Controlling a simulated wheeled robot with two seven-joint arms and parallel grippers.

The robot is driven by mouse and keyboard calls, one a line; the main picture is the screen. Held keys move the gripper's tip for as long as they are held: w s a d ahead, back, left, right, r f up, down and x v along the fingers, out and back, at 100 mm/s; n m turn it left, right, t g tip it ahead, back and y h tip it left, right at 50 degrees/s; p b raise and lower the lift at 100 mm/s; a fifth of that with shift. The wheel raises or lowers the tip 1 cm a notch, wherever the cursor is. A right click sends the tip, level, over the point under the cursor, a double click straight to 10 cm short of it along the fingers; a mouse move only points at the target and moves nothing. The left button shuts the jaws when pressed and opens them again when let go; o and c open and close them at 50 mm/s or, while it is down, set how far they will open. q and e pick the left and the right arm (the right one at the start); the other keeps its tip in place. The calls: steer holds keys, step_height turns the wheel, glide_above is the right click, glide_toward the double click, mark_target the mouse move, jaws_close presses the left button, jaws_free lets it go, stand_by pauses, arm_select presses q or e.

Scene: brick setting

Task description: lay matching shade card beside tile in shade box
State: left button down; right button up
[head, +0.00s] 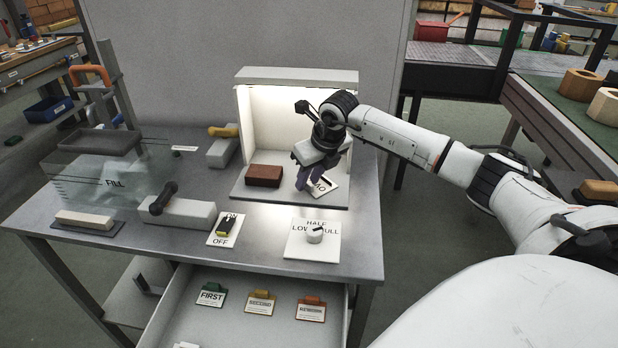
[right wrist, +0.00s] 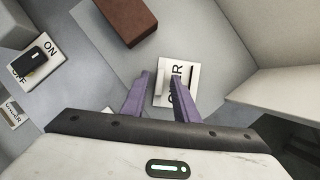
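A brown brick-like tile (head: 264,175) lies on the floor of the lit shade box (head: 297,76); it also shows at the top of the right wrist view (right wrist: 127,20). A white card (head: 328,187) with black lettering, partly hidden, lies flat to the right of the tile, with a gap between them. It shows in the right wrist view (right wrist: 180,69) with a pale raised strip. My right gripper (head: 304,187) reaches down into the box over the card. Its purple fingers (right wrist: 166,76) stand apart around part of the card, not closed on it. My left gripper is out of view.
An open drawer below holds a green FIRST card (head: 211,296), a yellow SECOND card (head: 260,302) and an orange REWORK card (head: 311,308). An ON/OFF switch (head: 225,229) and a LOW/HALF/FULL dial (head: 314,237) sit before the box. A clear FILL panel (head: 110,183) stands left.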

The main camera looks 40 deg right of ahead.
steer(key=v, duration=1.2)
steer(key=shift+r, duration=0.2)
steer(key=shift+a+f, duration=0.1)
steer(key=shift+a, duration=0.05)
